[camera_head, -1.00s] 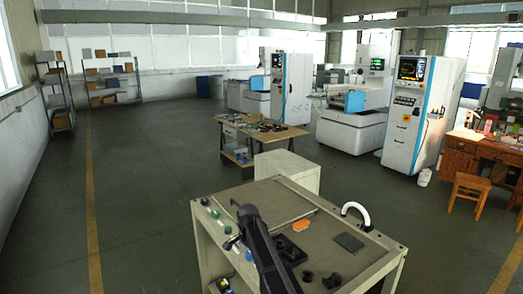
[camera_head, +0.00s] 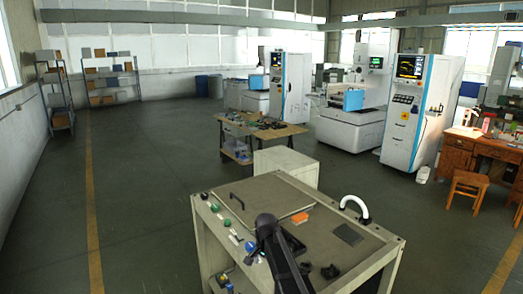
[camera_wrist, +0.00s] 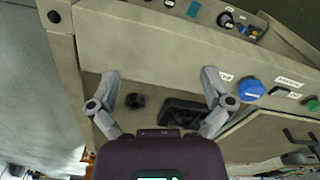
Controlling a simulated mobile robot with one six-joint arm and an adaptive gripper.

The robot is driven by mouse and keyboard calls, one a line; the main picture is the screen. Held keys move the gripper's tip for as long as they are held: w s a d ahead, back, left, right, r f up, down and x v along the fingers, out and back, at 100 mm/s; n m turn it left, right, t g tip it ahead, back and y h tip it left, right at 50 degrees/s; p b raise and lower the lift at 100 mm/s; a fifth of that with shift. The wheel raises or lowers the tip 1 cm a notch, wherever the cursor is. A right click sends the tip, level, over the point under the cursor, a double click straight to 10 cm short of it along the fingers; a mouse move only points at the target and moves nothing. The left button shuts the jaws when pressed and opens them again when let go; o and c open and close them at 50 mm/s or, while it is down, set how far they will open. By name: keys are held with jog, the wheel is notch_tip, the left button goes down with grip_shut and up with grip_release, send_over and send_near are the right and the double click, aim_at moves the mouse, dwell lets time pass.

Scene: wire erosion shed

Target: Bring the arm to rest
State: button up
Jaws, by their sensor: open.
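My gripper (camera_wrist: 160,82) shows in the wrist view with its two grey fingers spread wide and nothing between them. It is above the grey cabinet (camera_wrist: 175,42), whose edge and front panel pass beneath the fingers. A small black part (camera_wrist: 135,101) and a black tray (camera_wrist: 185,112) lie below, between and behind the fingers. In the head view my dark arm reaches up from the bottom edge over the cabinet top (camera_head: 262,195). The gripper cannot be made out there.
On the cabinet are an orange block (camera_head: 300,218), a dark square plate (camera_head: 348,235), a white curved hose (camera_head: 355,206) and a black part (camera_head: 330,272). A blue button (camera_wrist: 252,88) is near the right finger. A wooden workbench (camera_head: 285,132) stands behind; open floor lies left.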

jog(key=s+d+f+n+b, duration=0.3)
jog(key=s+d, duration=0.4)
jog(key=s, duration=0.3)
jog(key=s+d+f+n+b, duration=0.4)
jog(key=s+d, duration=0.4)
jog(key=s, duration=0.3)
jog(key=shift+d+f, duration=0.25)
jog(key=shift+f, duration=0.05)
